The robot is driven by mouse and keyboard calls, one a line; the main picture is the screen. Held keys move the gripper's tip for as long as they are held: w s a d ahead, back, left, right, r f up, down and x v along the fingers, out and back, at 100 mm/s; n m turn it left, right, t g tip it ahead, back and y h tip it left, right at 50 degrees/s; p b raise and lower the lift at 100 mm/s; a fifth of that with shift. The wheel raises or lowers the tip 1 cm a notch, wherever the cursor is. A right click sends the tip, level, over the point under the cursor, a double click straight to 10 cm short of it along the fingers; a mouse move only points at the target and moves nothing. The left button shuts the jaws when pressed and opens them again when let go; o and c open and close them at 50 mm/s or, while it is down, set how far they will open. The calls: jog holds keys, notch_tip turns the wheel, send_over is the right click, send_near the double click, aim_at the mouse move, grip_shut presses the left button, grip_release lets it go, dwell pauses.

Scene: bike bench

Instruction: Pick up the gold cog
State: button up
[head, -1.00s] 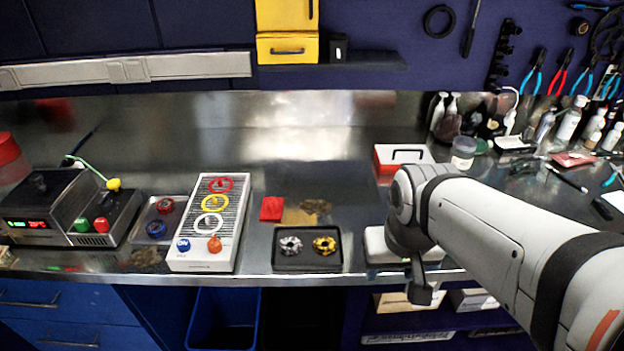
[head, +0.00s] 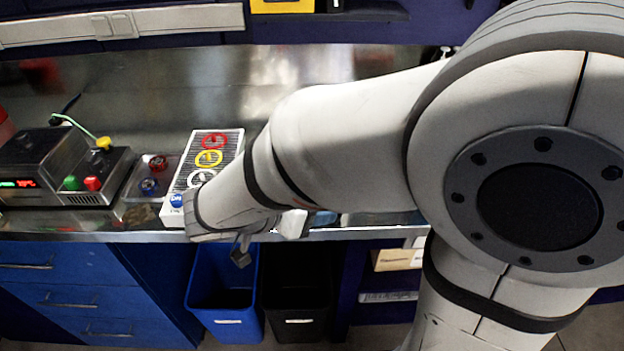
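The gold cog is not visible now. My arm covers the part of the bench where it lay in the earlier head view, in a dark tray beside a silver cog. My gripper (head: 241,250) shows only as a small dark piece below my wrist, at the bench's front edge and above the blue bin. Its fingers are too small and hidden to tell whether it is open or shut. I cannot see anything held in it.
A white board (head: 168,214) with red, yellow and white rings stands left of my wrist. A small tray (head: 133,190) with red and blue knobs and a dark control box (head: 35,155) lie farther left. A blue bin (head: 225,320) and black bin (head: 298,325) stand below.

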jog(key=a+t, duration=0.2)
jog(key=a, duration=0.1)
jog(key=shift+w+a+f+m, duration=0.1)
jog(key=shift+w+a+m, duration=0.15)
jog(key=shift+m, duration=0.15)
jog(key=p+x, duration=0.1)
jog(key=x, duration=0.6)
jog(key=shift+w+d, duration=0.2)
jog(key=shift+w, duration=0.1)
jog(key=shift+c, duration=0.2)
jog(key=c, duration=0.7)
